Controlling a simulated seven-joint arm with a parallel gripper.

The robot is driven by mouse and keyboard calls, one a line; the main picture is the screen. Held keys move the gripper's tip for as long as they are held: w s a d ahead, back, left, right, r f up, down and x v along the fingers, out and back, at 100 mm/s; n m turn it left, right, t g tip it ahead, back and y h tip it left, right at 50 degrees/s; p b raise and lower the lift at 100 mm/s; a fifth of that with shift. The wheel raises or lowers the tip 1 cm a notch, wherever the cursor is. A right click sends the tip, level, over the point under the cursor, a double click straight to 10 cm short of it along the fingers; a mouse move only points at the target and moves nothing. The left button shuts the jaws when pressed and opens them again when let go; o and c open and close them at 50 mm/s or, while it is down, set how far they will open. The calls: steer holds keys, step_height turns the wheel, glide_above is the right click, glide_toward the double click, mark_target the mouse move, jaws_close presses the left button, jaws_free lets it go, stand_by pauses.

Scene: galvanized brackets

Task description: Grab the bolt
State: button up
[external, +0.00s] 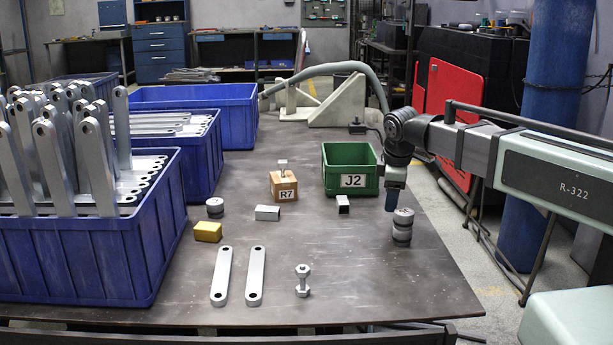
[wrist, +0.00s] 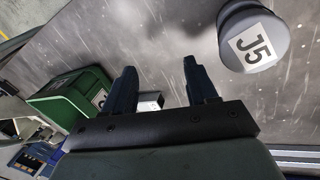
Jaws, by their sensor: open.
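A silver bolt (external: 302,280) with a wide head and foot stands near the front edge of the table, right of two flat metal bars. A second bolt-like metal piece (external: 283,168) sticks up from the orange-brown block labelled R7 (external: 284,190). My gripper (external: 391,207) hangs over the right part of the table, between the green bin and a stack of grey round pieces. It is well behind and right of the front bolt. The wrist view shows its two dark fingers (wrist: 159,68) spread apart with nothing held. No bolt shows in the wrist view.
The green J2 bin (external: 350,180) and a grey round stack (external: 402,228) flank my gripper; a grey J5 cylinder (wrist: 252,38) shows close by. Blue crates (external: 75,255) fill the left side.

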steer(key=s+a+r+n+g, duration=0.2)
steer(key=s+a+r+n, duration=0.2)
steer(key=s+a+n, duration=0.7)
step_height(320, 180, up, 3)
steer(key=n+g, duration=0.1)
steer(key=n, duration=0.7)
glide_above(302, 289)
steer(key=shift+f, duration=6.4)
steer(key=shift+c, duration=0.3)
jaws_close()
